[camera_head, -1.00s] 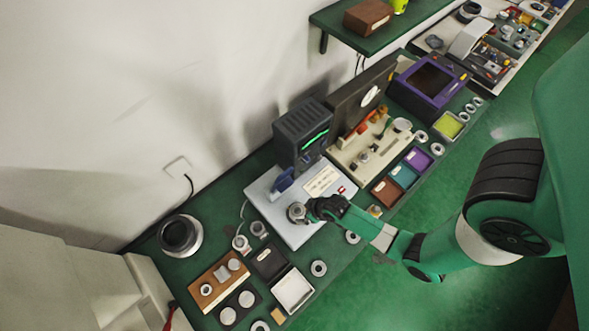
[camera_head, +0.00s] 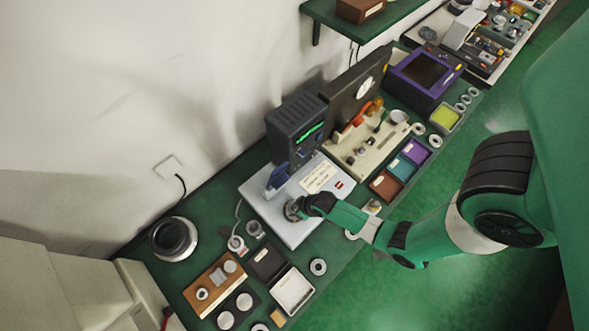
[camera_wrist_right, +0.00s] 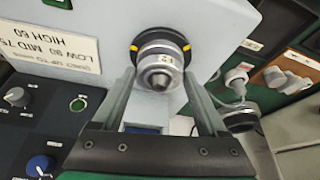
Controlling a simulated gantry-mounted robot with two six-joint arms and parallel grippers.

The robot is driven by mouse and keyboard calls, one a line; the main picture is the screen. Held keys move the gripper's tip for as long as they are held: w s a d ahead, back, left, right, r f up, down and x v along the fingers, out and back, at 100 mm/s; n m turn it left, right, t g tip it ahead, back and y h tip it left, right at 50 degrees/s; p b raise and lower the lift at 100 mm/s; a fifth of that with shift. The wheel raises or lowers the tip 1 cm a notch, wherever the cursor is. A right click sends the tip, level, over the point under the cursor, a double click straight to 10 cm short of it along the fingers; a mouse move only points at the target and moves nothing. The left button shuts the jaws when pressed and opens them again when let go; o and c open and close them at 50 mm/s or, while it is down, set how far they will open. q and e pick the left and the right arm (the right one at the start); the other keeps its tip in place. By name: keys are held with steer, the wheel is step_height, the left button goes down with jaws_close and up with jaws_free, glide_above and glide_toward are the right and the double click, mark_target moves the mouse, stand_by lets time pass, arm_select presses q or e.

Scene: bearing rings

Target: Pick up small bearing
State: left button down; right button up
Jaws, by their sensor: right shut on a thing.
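A small silver bearing (camera_wrist_right: 160,62) with a short label sits on a black round seat with yellow marks, on the pale tester base (camera_head: 262,208). My right gripper (camera_wrist_right: 160,82) has its two fingers on either side of the bearing, shut on it. The bearing is still at the seat; I cannot tell whether it is lifted at all. In the head view my right gripper (camera_head: 296,207) is over the seat and mostly hides the bearing. My left gripper is not in view.
A dark display unit (camera_head: 295,130) stands behind the base. Left of it are a wooden block (camera_head: 212,284), a white tray (camera_head: 293,291) and several loose rings. Coloured bins (camera_head: 401,170) lie to the right. A dark round pot (camera_head: 174,238) stands near the wall.

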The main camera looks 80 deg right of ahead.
jaws_close()
steer(key=shift+r, duration=0.1)
steer(key=shift+r, duration=0.6)
step_height(320, 180, up, 3)
steer(key=shift+f+p, duration=0.15)
steer(key=shift+p, duration=1.1)
steer(key=s+a+b, duration=0.1)
steer(key=s+a, duration=0.2)
steer(key=s, duration=0.5)
steer(key=s+a+b, duration=0.1)
steer(key=s+a, duration=0.2)
steer(key=s, duration=0.5)
steer(key=shift+s+a+f, duration=0.25)
steer(key=shift+s, duration=0.15)
